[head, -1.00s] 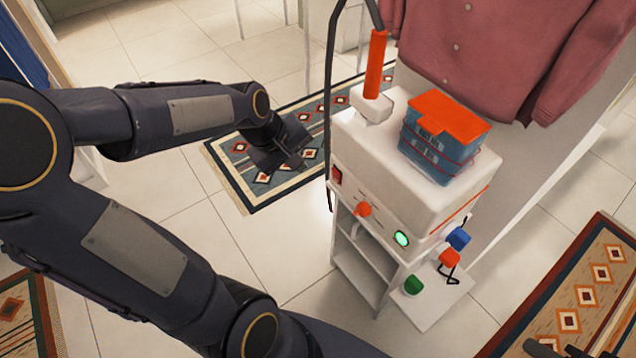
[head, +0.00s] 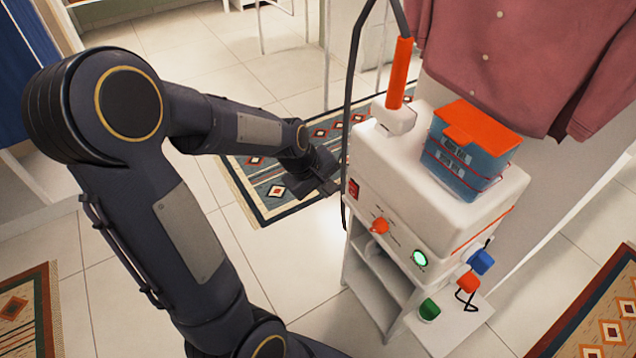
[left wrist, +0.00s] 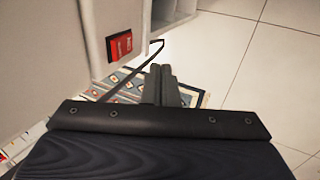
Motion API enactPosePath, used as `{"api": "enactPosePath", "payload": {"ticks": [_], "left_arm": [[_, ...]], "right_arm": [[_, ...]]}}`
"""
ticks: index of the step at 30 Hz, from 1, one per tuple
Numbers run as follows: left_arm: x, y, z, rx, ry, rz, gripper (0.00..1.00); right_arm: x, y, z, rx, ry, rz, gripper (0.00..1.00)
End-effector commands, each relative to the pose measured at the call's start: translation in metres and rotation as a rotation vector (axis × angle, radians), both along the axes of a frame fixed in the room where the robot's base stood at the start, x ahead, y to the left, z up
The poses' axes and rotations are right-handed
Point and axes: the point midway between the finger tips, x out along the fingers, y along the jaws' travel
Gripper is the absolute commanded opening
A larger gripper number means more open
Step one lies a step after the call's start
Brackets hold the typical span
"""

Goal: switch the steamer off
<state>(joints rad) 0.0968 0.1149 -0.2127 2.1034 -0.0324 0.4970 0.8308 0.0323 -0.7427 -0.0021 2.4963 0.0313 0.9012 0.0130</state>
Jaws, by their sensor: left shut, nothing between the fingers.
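The steamer (head: 415,185) is a white box on a white stand, with an orange-handled wand (head: 400,72) standing upright on top. Its front has a red rocker switch (head: 353,190), an orange knob (head: 380,226) and a green lamp (head: 420,258) that glows. The switch also shows in the left wrist view (left wrist: 119,46); which way it is tipped is hard to tell. My left gripper (head: 332,184) is shut and empty, just left of the switch in the head view. Its fingers (left wrist: 162,85) are together, below and right of the switch in the wrist view, apart from it. My right gripper is out of view.
A blue box with an orange lid (head: 465,148) sits on the steamer. Blue, orange and green clips (head: 429,310) are at the stand's right side. A black hose (head: 349,110) hangs left of the steamer. A pink shirt (head: 510,55) hangs behind. Tiled floor is clear in front.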

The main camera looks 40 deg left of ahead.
Motion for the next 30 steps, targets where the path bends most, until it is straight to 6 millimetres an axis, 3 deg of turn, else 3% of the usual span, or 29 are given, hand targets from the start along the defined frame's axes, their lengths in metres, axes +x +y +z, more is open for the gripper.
{"api": "enactPosePath", "payload": {"ticks": [1,4,12,30], "left_arm": [[0.004,-0.002,-0.016,-0.001,0.006,-0.001,0.00],[0.013,-0.006,-0.028,0.000,0.001,-0.001,0.00],[0.043,-0.018,-0.018,0.000,-0.001,-0.002,0.00],[0.054,-0.022,-0.015,0.000,-0.001,0.000,0.00]], "right_arm": [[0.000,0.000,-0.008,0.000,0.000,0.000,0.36],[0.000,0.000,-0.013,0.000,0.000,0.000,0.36],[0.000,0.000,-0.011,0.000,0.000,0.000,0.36],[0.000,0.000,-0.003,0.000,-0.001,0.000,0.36]]}}
